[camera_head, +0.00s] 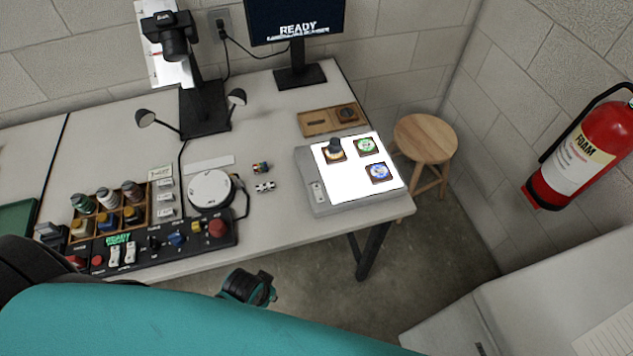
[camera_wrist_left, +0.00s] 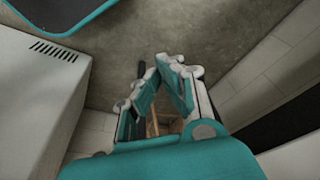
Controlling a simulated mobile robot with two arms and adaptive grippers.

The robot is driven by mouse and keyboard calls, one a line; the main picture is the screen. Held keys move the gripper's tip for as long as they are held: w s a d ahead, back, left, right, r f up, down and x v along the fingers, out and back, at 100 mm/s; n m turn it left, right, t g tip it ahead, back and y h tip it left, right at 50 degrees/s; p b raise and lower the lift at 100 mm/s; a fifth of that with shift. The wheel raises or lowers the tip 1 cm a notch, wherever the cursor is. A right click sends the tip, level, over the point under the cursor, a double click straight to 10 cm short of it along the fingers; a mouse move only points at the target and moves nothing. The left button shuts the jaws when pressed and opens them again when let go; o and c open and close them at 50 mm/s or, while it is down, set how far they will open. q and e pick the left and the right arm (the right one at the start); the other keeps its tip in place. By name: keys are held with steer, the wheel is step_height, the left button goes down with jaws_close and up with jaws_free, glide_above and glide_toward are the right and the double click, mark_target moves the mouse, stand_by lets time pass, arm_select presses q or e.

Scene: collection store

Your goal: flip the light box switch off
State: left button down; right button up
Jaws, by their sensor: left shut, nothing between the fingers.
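The light box (camera_head: 400,203) sits at the right end of the table in the head view, its top panel glowing white. A small switch (camera_head: 318,192) shows on the grey strip at its left side; its exact tilt is too small to tell. Three small square pieces lie on the lit panel, one with a dark knob-like object on it. My left gripper (camera_wrist_left: 160,72) is shut and empty in the left wrist view, over the floor with stool legs beyond. In the head view its fingers cannot be made out; a teal arm crosses the bottom. My right gripper is not seen.
A wooden stool (camera_head: 425,138) stands right of the table, and a red fire extinguisher (camera_head: 585,150) hangs on the right wall. A control panel (camera_head: 150,250), a round white turntable (camera_head: 211,190) and a monitor (camera_head: 296,22) occupy the table. A light cabinet (camera_head: 540,290) stands at lower right.

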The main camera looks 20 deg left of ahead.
arm_select(q)
step_height(320, 180, up, 11)
steer(key=w, duration=0.2)
steer(key=w+d+r+m+t+h, duration=0.25)
steer(key=w+r+m, duration=0.2)
steer(key=w, duration=0.25)
steer(key=w+d+r+m+t+h, duration=0.1)
steer(key=w+d+r+m+h, duration=0.25)
steer(key=w+r, duration=0.3)
steer(key=w+a+r+m, duration=0.1)
steer(key=w+a+r, duration=0.3)
steer(key=a+r, duration=0.1)
steer(key=shift+w+a+r+m+h+b, duration=0.15)
steer(key=shift+a+r+m+h+b, duration=0.2)
steer(key=shift+r, duration=0.35)
